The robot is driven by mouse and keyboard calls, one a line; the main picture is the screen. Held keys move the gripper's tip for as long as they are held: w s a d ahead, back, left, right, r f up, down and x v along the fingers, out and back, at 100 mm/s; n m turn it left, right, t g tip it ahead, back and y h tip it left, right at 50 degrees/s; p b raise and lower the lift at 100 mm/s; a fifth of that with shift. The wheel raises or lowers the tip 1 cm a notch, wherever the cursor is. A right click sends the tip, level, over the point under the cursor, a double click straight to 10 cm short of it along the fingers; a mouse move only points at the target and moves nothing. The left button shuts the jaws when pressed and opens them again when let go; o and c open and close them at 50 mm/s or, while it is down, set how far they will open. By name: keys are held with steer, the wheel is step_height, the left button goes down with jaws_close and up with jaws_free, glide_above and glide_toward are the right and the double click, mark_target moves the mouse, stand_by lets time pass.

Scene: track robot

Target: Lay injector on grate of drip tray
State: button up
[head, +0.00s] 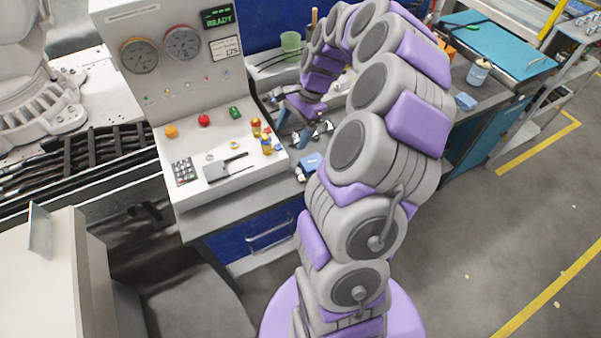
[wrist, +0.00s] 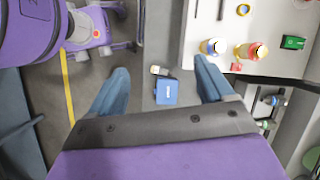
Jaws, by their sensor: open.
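My gripper (head: 303,124) is over the bench beside the control console. In the wrist view its two blue-grey fingers (wrist: 163,88) are wide apart with nothing held between them. A small blue block with a pale end piece (wrist: 166,93) lies on the grey bench, below and between the fingers in that view. It also shows in the head view (head: 311,161), by the console's right corner. I cannot tell whether it is the injector. I cannot make out the drip tray or its grate with certainty; my arm covers part of the bench.
The white console (head: 215,100) stands left of my gripper, with gauges and buttons. Red-and-gold (head: 256,127) and blue-and-gold (head: 266,142) cylinders stand on its panel. A green cup (head: 290,44) is farther back. A teal-topped bench (head: 500,45) is at right; grey floor before it is clear.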

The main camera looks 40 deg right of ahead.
steer(key=s+d+f+m, duration=0.2)
steer(key=d+f+m, duration=0.3)
steer(key=d, duration=0.4)
steer(key=b, duration=0.2)
glide_above(300, 172)
steer(key=s+d, duration=0.1)
steer(key=d, duration=0.1)
steer(key=shift+t, duration=0.3)
step_height(300, 172, down, 12)
steer(key=shift+r, duration=0.2)
steer(key=shift+d+b+x, duration=0.2)
steer(key=shift+b+x, duration=0.5)
steer(key=shift+x, duration=1.9)
steer(key=shift+c, duration=0.3)
steer(key=c, duration=0.9)
steer(key=shift+r, duration=0.1)
